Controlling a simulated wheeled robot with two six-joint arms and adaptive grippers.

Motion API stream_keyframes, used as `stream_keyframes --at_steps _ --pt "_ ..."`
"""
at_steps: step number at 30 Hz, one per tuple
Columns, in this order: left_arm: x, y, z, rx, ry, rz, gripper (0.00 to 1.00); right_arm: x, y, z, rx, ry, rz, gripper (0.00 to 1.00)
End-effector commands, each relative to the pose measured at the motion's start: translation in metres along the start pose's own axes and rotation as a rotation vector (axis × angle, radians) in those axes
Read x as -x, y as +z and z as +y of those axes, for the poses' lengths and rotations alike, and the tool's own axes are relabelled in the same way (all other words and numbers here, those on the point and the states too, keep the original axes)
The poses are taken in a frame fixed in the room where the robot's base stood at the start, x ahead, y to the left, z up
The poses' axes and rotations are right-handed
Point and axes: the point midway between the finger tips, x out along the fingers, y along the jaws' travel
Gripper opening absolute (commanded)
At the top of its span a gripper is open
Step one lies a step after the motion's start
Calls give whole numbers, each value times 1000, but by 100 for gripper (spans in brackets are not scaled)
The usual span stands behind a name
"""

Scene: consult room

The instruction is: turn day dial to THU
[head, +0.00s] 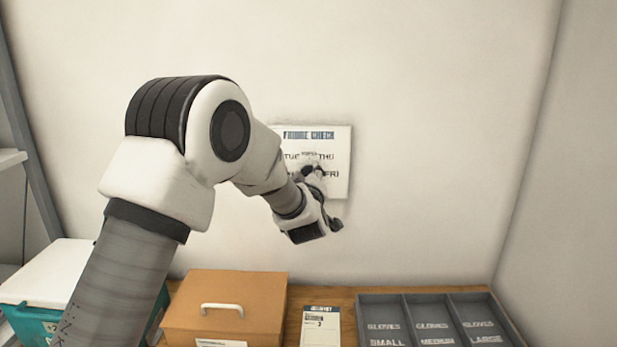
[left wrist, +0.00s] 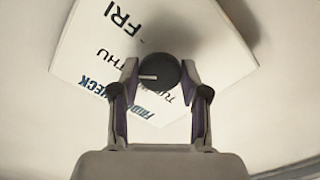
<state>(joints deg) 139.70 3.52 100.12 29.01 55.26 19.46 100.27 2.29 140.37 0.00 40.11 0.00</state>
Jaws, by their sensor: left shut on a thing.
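The white day panel (head: 340,140) hangs on the back wall; TUE, THU and FRI can be read on it in the head view. In the left wrist view the panel (left wrist: 85,35) appears rotated, with FRI at the top and THU at the left. The round black dial (left wrist: 160,63) carries a white mark pointing left, roughly toward THU but a little to the CHECK side. My left gripper (left wrist: 158,78) is shut on the dial, one finger on each side. In the head view my left gripper (head: 313,173) hides the dial and part of the lettering.
Below on the wooden counter (head: 343,295) are a brown box (head: 240,285) with a white handle, a small card (head: 320,327), and a grey glove tray (head: 385,297) with three compartments. A teal container (head: 35,325) with a white lid stands at the left. The wall around the panel is clear.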

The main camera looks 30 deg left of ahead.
Motion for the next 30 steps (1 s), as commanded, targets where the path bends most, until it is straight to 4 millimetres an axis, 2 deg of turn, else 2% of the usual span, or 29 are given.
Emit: stream_keyframes --at_steps 3,4,5,6,17,20,27,30 --pt "-1 -4 4 3 7 10 10 1 0 0 0 0 0 0" --pt "-1 -4 4 4 7 10 56 1 0 0 0 0 0 0" --pt "-1 -4 4 4 7 9 66 1 0 0 0 0 0 0" --pt "-1 -4 4 3 7 8 70 0 0 0 0 0 0 0" --pt "5 -1 2 2 3 2 70 0 0 0 0 0 0 0" --pt "21 -1 2 0 3 1 70 0 0 0 0 0 0 0" --pt "82 -1 3 -3 5 2 70 0 0 0 0 0 0 0" --pt "102 -1 2 -1 5 3 70 0 0 0 0 0 0 0"
